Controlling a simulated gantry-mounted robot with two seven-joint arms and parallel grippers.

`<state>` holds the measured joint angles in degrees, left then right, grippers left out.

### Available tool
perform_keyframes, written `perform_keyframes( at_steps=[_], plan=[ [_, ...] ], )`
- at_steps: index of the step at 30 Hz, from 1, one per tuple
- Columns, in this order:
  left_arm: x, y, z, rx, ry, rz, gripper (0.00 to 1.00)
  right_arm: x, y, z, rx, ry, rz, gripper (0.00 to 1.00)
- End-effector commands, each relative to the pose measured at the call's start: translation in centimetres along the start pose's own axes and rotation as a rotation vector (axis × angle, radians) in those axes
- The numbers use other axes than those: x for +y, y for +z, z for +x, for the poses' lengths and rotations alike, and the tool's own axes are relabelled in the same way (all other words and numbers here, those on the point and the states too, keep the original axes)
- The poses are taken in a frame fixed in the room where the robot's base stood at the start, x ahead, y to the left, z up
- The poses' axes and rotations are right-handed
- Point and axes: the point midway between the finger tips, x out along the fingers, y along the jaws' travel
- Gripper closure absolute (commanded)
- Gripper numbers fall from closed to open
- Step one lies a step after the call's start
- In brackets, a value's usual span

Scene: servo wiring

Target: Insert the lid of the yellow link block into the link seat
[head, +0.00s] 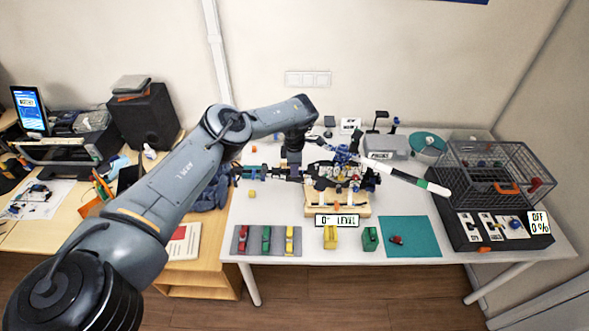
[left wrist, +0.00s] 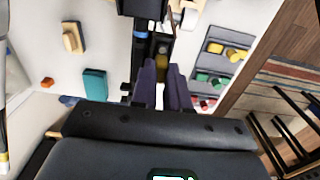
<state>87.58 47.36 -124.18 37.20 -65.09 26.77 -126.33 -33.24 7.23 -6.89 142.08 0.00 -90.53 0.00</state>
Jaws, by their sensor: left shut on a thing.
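My left gripper (head: 292,176) hangs over the left side of the central assembly (head: 345,182) in the head view. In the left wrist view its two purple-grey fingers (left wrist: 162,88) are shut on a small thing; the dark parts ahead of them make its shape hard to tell. A yellow piece (head: 290,240) lies in the grey tray and also shows in the left wrist view (left wrist: 215,47). The link seat is not clearly distinguishable. I see no right gripper.
The grey tray (head: 278,250) also holds red and green pieces. A green block (head: 370,239) stands beside the teal mat (head: 420,232). A wire cage (head: 490,170) fills the right end.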

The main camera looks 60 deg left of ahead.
Motion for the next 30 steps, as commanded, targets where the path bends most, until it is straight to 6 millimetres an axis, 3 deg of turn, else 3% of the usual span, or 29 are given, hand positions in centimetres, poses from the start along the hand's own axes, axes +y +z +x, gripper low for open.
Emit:
perform_keyframes(
  at_steps=[11,12,16,25,30],
  plan=[
    [0.0,0.0,0.4,0.0,0.0,-0.002,1.0,-0.1,0.0,0.1,0.001,-0.001,0.002,0.6],
    [0.0,0.0,0.3,-0.001,0.001,-0.002,0.81,-0.1,0.0,0.1,0.001,-0.002,0.002,0.6],
    [0.0,0.0,0.3,-0.001,0.001,-0.002,0.61,-0.1,0.0,0.1,0.001,-0.004,0.005,0.6],
    [0.0,0.0,0.2,-0.001,0.001,-0.002,0.6,-0.2,-0.1,0.0,0.002,-0.007,0.009,0.6],
    [0.1,0.1,-0.9,-0.004,0.001,-0.001,0.6,-0.2,-0.1,-0.2,0.002,-0.007,0.009,0.6]
  ],
)
